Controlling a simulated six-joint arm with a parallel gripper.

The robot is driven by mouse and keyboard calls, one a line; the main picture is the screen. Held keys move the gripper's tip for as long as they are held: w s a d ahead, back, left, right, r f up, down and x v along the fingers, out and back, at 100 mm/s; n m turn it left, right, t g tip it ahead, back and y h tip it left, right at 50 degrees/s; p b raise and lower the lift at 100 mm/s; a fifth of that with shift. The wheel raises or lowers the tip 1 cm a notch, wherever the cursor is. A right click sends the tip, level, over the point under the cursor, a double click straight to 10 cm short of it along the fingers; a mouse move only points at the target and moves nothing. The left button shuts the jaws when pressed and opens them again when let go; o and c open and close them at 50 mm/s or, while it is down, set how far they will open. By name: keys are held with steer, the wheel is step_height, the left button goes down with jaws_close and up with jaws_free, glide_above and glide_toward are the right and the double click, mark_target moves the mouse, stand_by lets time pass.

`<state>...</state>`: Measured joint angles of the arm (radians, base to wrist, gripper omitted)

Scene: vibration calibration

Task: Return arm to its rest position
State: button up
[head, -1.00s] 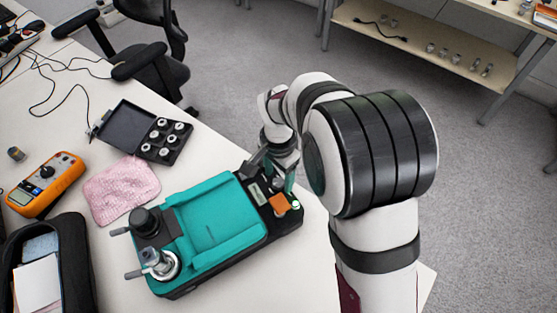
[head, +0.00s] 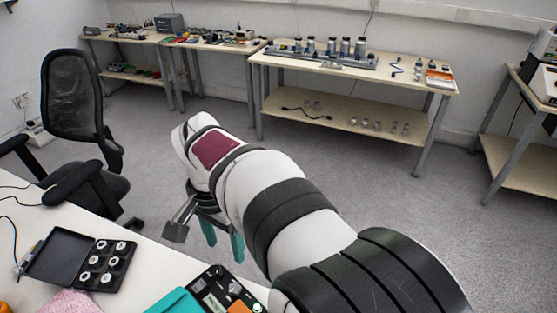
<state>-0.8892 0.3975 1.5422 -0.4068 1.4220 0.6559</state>
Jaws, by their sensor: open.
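My gripper (head: 223,240) hangs from my arm, left of the middle of the head view. Its two teal fingers point down and stand apart, with nothing seen between them. It is raised beyond the table's far edge, above and behind the teal and black device (head: 175,303). Only the far end of that device shows at the bottom edge, with an orange patch (head: 238,307) on its black part. My arm stretches from the lower right toward the upper left.
The white table (head: 150,262) holds an open black case (head: 62,258) with several metal pieces and a pink cloth (head: 70,303). A black office chair (head: 78,110) stands at the left. Benches (head: 285,62) with equipment line the wall. Grey floor lies clear between.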

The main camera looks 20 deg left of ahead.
steer(key=d+r+m, duration=0.1)
steer(key=d+r, duration=0.2)
steer(key=d, duration=0.8)
steer(key=s+d+f+m+y, duration=0.1)
steer(key=s+d+f, duration=0.1)
steer(key=s+d, duration=0.4)
steer(key=s+d+f+m, duration=0.1)
steer(key=s+d, duration=0.6)
steer(key=d, duration=0.5)
steer(key=shift+s+f+m+y, duration=0.15)
steer(key=shift+f+m+y, duration=0.15)
steer(key=shift+f+y, duration=0.1)
